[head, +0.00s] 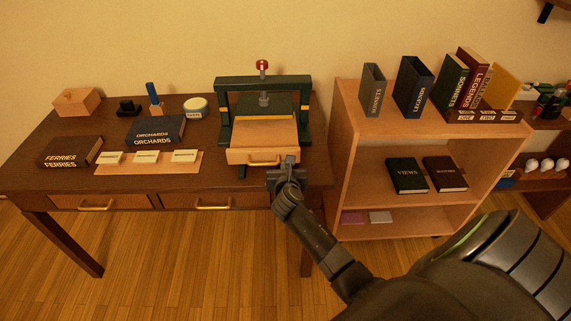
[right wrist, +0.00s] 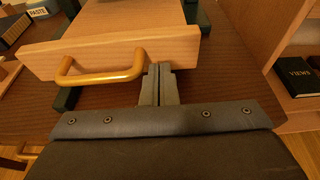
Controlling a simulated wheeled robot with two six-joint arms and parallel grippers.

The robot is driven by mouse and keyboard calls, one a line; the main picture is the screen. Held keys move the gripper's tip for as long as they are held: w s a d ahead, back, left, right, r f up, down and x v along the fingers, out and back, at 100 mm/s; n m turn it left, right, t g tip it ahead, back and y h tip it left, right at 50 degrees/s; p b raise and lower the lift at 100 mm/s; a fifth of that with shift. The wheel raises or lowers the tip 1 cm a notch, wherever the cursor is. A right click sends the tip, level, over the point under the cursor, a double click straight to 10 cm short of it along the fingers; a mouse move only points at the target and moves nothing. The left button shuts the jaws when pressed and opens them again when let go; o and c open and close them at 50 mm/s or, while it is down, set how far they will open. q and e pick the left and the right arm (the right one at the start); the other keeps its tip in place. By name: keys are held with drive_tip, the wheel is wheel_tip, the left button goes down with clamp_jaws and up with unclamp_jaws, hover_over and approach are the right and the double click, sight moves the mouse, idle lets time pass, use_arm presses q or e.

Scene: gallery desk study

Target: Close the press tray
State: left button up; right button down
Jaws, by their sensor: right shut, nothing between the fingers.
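The press (head: 263,100) is a dark green frame with a red-topped screw, standing on the right part of the desk. Its wooden tray (head: 262,133) sticks out toward me from under the frame, with a brass handle on its front. In the right wrist view the tray front (right wrist: 112,50) and its brass handle (right wrist: 100,75) show close up. My right gripper (head: 289,163) is shut and empty. Its fingertips (right wrist: 160,72) are at the tray front, just right of the handle; whether they touch it I cannot tell. My left gripper is not in view.
The desk (head: 120,205) also holds books such as Orchards (head: 155,130) and Ferries (head: 70,152), a label board (head: 105,170), a paste jar (head: 196,107) and a wooden box (head: 77,101). A wooden bookshelf (head: 345,130) stands close on the right.

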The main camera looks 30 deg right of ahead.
sight(285, 143)
drive_tip(key=shift+w+d, duration=0.4)
drive_tip(key=shift+w, duration=0.25)
drive_tip(key=w+d, duration=0.1)
drive_tip(key=w, duration=0.1)
drive_tip(key=w+d, duration=0.1)
drive_tip(key=w, duration=0.1)
drive_tip(key=w+d+b, duration=0.1)
drive_tip(key=w+d, duration=0.1)
drive_tip(key=shift+w+f, duration=0.1)
drive_tip(key=shift+w, duration=0.2)
drive_tip(key=shift+w+d, duration=0.2)
drive_tip(key=shift+w, duration=0.1)
drive_tip(key=shift+r, duration=0.35)
